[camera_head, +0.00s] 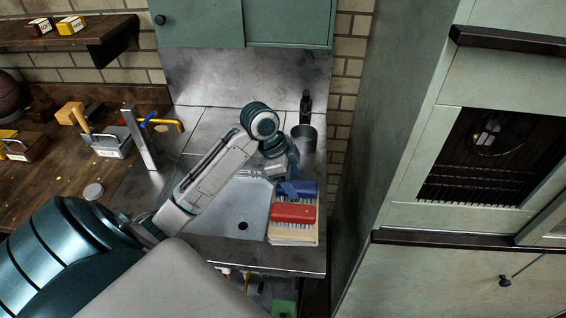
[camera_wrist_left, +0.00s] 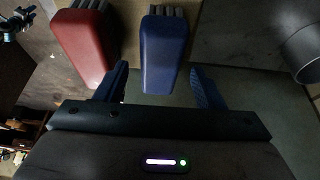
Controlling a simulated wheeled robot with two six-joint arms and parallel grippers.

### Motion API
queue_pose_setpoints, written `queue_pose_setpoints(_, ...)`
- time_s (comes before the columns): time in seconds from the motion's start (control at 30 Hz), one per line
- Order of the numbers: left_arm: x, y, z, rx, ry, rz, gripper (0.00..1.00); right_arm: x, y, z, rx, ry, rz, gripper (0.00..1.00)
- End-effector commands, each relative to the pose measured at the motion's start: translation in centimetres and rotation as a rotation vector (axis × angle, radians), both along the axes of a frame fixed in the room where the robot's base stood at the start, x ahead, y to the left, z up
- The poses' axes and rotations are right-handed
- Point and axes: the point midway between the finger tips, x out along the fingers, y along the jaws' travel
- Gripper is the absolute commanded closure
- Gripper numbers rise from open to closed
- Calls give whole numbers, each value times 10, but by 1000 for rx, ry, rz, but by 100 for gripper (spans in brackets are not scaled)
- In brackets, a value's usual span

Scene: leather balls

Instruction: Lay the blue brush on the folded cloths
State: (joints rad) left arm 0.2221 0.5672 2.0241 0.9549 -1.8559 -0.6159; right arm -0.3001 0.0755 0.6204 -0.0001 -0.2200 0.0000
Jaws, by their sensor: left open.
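The folded cloths (camera_head: 293,238), a cream stack, lie at the sink's right edge, and their tan surface shows in the left wrist view (camera_wrist_left: 128,45). The blue brush (camera_head: 300,189) appears to rest on the far part of the stack. In the left wrist view the blue brush (camera_wrist_left: 163,55) lies between the two blue fingers of my left gripper (camera_wrist_left: 158,78), with a gap on each side. My left gripper (camera_head: 284,178) is open at the brush and partly hides it in the head view. My right gripper is out of view.
A red brush (camera_head: 293,212) lies on the cloths beside the blue one, left of it in the wrist view (camera_wrist_left: 83,45). A dark metal cup (camera_head: 304,138) stands behind. The sink basin (camera_head: 240,205) is empty. A tall cabinet (camera_head: 400,120) bounds the right.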

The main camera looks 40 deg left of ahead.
Motion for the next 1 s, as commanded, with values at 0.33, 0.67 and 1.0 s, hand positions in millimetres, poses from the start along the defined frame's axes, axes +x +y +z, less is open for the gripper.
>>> queue_pose_setpoints(0.33, -12, 23, 61, 5, -4, 0, 38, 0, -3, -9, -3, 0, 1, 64)
queue_pose_setpoints(0.67, -17, 28, 80, 1, -2, 0, 38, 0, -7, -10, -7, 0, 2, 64)
queue_pose_setpoints(1.0, -17, 27, 78, 1, -1, 3, 38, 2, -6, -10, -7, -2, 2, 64)
